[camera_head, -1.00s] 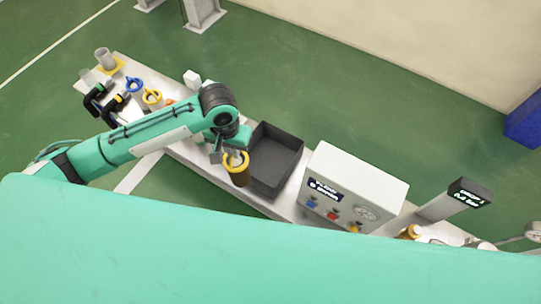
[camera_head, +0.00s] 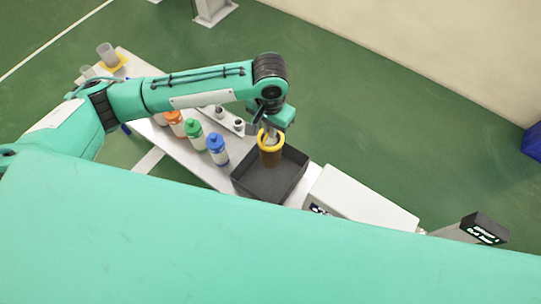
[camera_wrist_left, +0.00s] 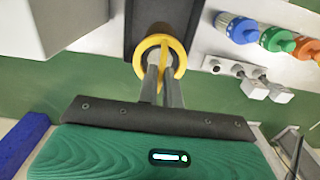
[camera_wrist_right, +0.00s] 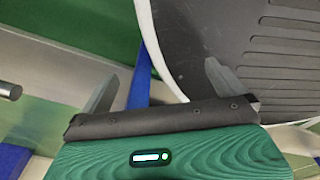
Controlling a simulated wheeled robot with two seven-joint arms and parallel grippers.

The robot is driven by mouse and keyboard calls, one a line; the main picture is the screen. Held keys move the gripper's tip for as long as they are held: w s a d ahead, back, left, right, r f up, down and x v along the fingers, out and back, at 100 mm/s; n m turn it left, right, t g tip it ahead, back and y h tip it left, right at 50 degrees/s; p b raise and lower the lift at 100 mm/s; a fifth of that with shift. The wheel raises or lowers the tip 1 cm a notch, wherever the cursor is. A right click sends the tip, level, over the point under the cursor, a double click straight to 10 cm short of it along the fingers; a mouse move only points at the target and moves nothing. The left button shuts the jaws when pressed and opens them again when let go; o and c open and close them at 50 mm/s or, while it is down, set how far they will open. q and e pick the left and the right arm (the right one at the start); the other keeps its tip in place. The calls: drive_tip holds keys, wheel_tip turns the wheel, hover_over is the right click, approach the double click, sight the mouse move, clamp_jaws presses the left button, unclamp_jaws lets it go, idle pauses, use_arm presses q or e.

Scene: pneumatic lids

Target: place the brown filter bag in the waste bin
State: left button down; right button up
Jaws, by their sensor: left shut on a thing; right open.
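The brown filter bag (camera_head: 270,156) has a yellow ring at its top and hangs upright from my left gripper (camera_head: 268,133). My left gripper is shut on the bag's yellow ring, which also shows in the left wrist view (camera_wrist_left: 160,55). The dark open bin (camera_head: 253,184) stands on the bench, and the bag is over its inside in the head view. I cannot tell how far the bag's bottom is from the bin floor. My right gripper (camera_wrist_right: 160,95) is open and empty; it does not show in the head view.
Several capped bottles, among them a blue one (camera_head: 217,150) and a green one (camera_head: 194,135), stand left of the bin. A white box (camera_head: 365,200) stands right of it. Grey fittings (camera_head: 238,124) sit behind the bottles.

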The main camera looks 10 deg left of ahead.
sight(270, 145)
use_arm(q)
wheel_tip(270, 145, down, 9)
drive_tip(key=shift+f, duration=0.85)
wheel_tip(270, 145, down, 3)
drive_tip(key=shift+f, duration=0.25)
drive_tip(key=c, duration=1.6)
unclamp_jaws()
drive_tip(key=shift+f, duration=0.1)
use_arm(e)
drive_tip(key=shift+s+a, duration=0.2)
drive_tip(key=shift+s, duration=0.05)
drive_tip(key=shift+d, duration=0.1)
